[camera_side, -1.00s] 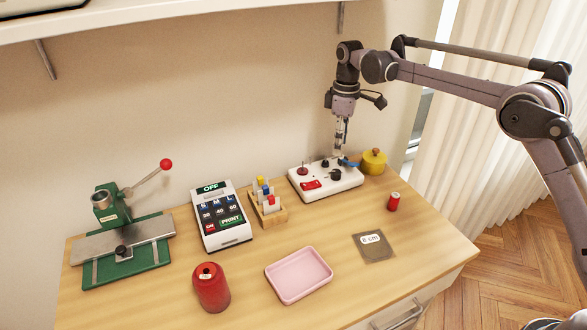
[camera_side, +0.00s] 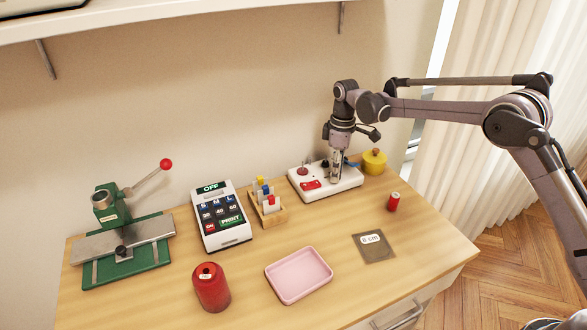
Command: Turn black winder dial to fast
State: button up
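The white winder box (camera_side: 345,184) stands at the back right of the table. It carries a red switch (camera_side: 311,184), a dark red spindle (camera_side: 303,170) and a small black knob (camera_side: 325,163). My gripper (camera_side: 335,181) points straight down over the middle of the box, its tips at the place of the black dial. The dial is hidden behind the fingers. The fingers look close together, but whether they are open around the dial or shut on it is too small to tell. The dial's setting cannot be read.
A yellow round pot (camera_side: 374,163) stands right behind the box, a red spool (camera_side: 393,202) to its right. A wooden rack (camera_side: 270,214) of coloured pegs is to its left.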

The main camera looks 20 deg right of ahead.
grip_shut()
jog(key=shift+m, duration=0.4)
jog(key=m, duration=0.4)
jog(key=shift+m, duration=0.3)
jog(key=m, duration=0.4)
jog(key=shift+m, duration=0.3)
jog(key=m, duration=0.6)
jog(key=shift+t, duration=0.4)
jog(key=m, duration=0.6)
jog(key=shift+m, duration=0.3)
